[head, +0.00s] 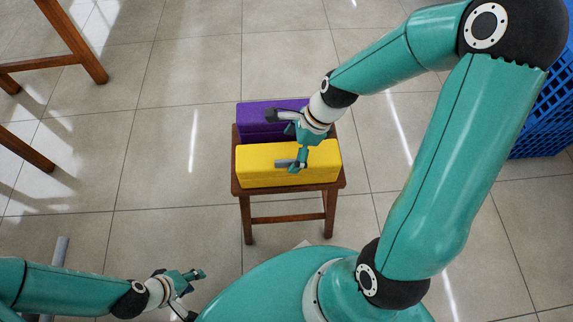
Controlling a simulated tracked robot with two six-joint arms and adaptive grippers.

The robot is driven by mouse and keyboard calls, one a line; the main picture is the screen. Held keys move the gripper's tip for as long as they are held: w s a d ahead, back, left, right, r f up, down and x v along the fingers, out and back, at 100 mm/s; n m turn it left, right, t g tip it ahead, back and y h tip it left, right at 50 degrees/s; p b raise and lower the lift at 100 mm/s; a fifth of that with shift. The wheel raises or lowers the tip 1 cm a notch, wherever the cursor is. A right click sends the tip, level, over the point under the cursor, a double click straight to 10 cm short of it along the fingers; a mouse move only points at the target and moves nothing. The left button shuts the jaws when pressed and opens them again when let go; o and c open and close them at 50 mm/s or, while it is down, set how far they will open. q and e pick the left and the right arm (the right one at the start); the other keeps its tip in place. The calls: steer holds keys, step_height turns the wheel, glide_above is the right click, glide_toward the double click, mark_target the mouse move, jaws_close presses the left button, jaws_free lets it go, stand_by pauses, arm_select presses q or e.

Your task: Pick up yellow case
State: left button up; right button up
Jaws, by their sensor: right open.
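A yellow case (262,170) lies on a small brown wooden stool (288,189), at the side nearer to me. A purple case (257,128) lies behind it on the same stool. My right gripper (279,140) is open over the two cases, with one finger above the purple case and the other in front of the yellow case's top. Whether it touches either case cannot be told. It hides part of both cases. My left gripper (196,293) is low at the lower left, away from the stool, with nothing seen in it.
Wooden furniture legs (75,40) stand at the upper left. A blue slatted crate (545,125) is at the right edge. The tiled floor around the stool is mostly clear. My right arm spans the right side of the view.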

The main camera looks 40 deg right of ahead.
mark_target(288, 154)
steer(key=x, duration=0.3)
steer(key=shift+b, duration=0.3)
steer(key=shift+d, duration=0.1)
steer(key=c, duration=1.2)
arm_select(q)
steer(key=shift+f, duration=0.6)
arm_select(e)
steer(key=shift+r, duration=0.1)
arm_select(q)
steer(key=shift+r, duration=0.1)
arm_select(e)
steer(key=shift+r, duration=0.1)
steer(key=shift+r+p, duration=0.4)
steer(key=shift+r, duration=0.25)
arm_select(q)
step_height(288, 154, up, 7)
steer(key=p, duration=0.6)
arm_select(e)
step_height(288, 154, up, 18)
steer(key=shift+r, duration=0.25)
